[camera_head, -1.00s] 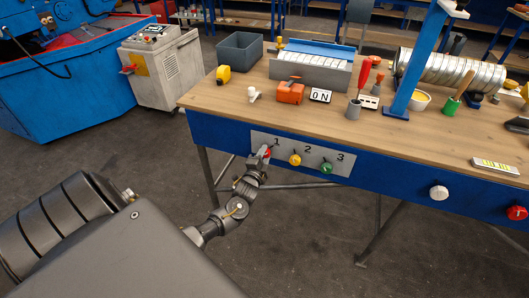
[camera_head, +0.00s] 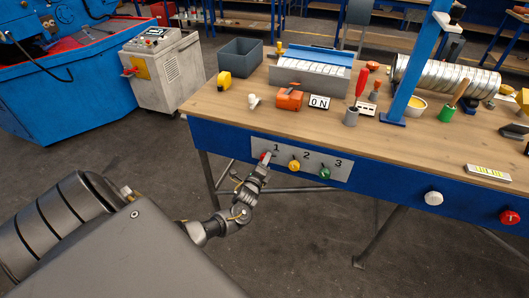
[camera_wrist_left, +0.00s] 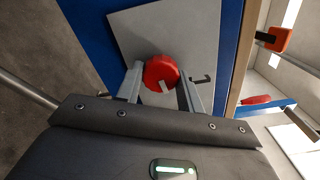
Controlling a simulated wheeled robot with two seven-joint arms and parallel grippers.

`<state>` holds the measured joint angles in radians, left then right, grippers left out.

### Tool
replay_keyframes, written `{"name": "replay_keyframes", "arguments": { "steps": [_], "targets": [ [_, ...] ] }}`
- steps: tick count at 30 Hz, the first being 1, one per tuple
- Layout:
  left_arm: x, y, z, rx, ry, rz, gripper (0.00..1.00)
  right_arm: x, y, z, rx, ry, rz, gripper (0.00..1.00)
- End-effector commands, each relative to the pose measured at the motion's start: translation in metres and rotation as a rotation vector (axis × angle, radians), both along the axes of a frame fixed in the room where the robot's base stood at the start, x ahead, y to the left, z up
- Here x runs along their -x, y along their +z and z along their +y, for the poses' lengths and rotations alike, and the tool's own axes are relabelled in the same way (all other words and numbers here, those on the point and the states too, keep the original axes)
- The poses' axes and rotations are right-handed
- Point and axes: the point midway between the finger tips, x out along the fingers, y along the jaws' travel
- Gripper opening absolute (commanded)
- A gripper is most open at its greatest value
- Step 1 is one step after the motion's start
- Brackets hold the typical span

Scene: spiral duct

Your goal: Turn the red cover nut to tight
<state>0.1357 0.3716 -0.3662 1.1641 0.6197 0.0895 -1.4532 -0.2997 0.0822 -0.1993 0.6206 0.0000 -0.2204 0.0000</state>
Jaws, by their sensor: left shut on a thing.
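The red cover nut (camera_wrist_left: 161,72) is a round red knob with a pale mark on the grey plate (camera_wrist_left: 199,38), under the number 1. In the head view the nut (camera_head: 265,156) shows small at the plate's left end. My left gripper (camera_wrist_left: 160,80) has a finger on either side of the nut and is shut on it; the pale mark points down and slightly right in the wrist view. In the head view the left gripper (camera_head: 263,164) reaches the nut from below. My right gripper is not in view.
A yellow knob (camera_head: 293,166) and a green knob (camera_head: 324,172) sit right of the nut on the same plate. A white knob (camera_head: 433,198) and a red knob (camera_head: 509,217) are further right. The workbench top (camera_head: 300,135) overhangs above.

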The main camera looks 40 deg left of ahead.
Motion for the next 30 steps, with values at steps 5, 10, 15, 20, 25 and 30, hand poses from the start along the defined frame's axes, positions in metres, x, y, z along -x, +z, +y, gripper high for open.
{"name": "replay_keyframes", "arguments": {
  "steps": [5,10,15,20,25,30],
  "targets": [
    [-0.0001,-0.0003,-0.0003,-0.021,-0.001,0.008,0.15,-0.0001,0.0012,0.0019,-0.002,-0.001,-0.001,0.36],
    [0.0,-0.0004,-0.0004,-0.025,-0.001,0.009,0.15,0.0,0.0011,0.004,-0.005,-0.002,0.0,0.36],
    [0.0,-0.0005,-0.0003,-0.024,-0.001,0.009,0.15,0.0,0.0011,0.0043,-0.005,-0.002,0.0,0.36],
    [0.0,-0.0004,-0.0004,-0.024,-0.001,0.009,0.5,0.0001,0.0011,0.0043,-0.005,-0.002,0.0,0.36],
    [0.0001,-0.0003,-0.0001,-0.024,0.0,0.008,0.59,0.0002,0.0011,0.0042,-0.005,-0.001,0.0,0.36],
    [0.0008,-0.0003,-0.0002,-0.024,0.0,0.008,0.59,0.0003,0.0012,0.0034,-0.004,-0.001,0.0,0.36]
  ]
}}
